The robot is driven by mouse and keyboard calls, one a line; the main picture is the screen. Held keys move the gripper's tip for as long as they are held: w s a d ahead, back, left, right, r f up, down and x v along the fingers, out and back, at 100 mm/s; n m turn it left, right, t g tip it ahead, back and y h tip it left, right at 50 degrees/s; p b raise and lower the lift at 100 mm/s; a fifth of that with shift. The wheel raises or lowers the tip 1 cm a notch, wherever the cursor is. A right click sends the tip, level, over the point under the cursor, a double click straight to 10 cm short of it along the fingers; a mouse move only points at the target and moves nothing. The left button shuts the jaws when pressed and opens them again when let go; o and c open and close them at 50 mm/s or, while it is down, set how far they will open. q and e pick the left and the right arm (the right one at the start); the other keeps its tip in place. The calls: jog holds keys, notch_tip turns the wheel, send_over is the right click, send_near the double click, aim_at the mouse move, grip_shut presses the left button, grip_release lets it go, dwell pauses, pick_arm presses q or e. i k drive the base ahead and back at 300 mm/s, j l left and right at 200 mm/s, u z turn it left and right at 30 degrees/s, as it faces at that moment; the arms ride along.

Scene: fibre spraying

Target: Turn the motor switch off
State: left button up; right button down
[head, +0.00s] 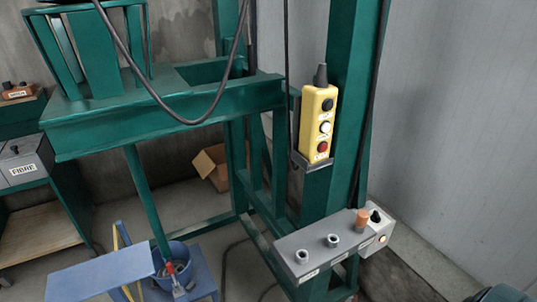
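A grey control box (312,243) is fixed low on the green post at the right. Neither of my grippers is in view.
A yellow pendant (319,124) with black, white and red buttons hangs in a holder on the green post (352,90). A green frame (170,120) fills the left. A blue bucket (178,262), a blue stand (100,276) and a cardboard box (212,165) are low down.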

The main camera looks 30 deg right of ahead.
aim_at(375, 217)
jog(key=z, duration=1.8)
